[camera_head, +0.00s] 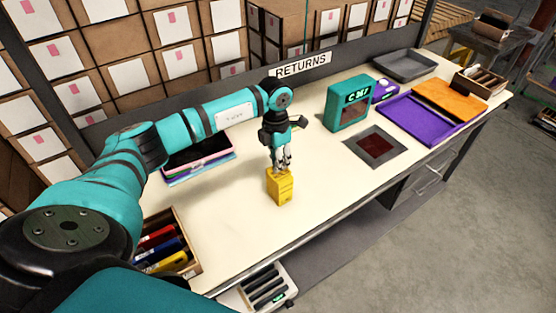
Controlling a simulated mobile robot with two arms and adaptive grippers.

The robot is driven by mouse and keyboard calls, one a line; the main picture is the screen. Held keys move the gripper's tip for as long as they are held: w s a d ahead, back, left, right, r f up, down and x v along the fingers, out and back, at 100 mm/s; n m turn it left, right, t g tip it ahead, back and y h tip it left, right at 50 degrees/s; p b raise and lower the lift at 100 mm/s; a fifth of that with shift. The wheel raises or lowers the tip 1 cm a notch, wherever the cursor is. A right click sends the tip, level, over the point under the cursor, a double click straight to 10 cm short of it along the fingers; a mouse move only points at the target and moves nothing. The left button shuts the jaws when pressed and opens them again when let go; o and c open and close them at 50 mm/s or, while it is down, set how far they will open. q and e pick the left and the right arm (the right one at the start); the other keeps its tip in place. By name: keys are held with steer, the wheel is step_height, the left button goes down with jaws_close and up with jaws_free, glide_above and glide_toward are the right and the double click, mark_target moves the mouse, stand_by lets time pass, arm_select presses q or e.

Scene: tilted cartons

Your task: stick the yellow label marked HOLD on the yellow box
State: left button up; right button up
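The yellow box (280,188) stands upright on the cream bench top, near the middle of the picture. My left gripper (283,166) points down right at the top of the box, with its fingertips at or just above the box's upper edge. The fingers are too small here to tell if they touch the box, whether they are open or shut, or whether they hold anything. I cannot make out a yellow label marked HOLD. My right gripper is not in view.
A teal machine (349,103), a dark red pad (375,146), a purple tray (407,119) and an orange board (449,101) lie to the right. A pink-edged tray (199,160) and a wooden bin (194,269) lie left.

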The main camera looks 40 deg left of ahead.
arm_select(q)
steer(key=o, duration=0.3)
steer(key=shift+r, duration=0.1)
step_height(320, 180, up, 18)
steer(key=p, duration=0.4)
steer(key=shift+w+a, duration=0.2)
steer(key=shift+a, duration=0.2)
stand_by(0.6)
